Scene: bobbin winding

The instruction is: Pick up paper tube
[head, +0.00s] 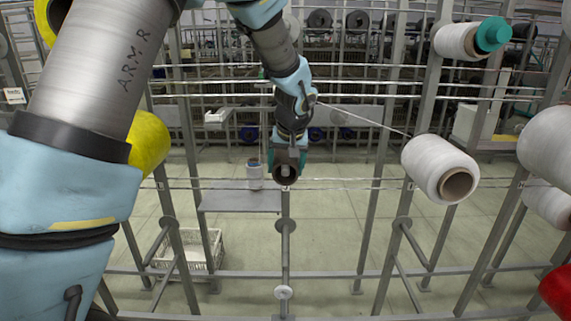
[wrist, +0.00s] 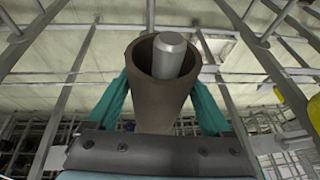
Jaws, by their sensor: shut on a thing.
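The paper tube (wrist: 152,102) is brown and hollow, and it fills the middle of the wrist view. In the head view it shows end-on as a dark brown ring (head: 285,174). My gripper (head: 287,160) has its teal fingers on both sides of the tube and is shut on it. In the wrist view a grey metal peg (wrist: 173,54) shows within the tube's open mouth. I cannot tell how deep the peg sits in the tube.
White bobbins, one of them (head: 440,169) on a brown tube, hang at the right. A yellow bobbin (head: 149,143) is at the left. A grey shelf (head: 240,201) carries a small whitish cylinder (head: 254,175). A white crate (head: 190,250) stands below. Metal posts and rails surround my arm.

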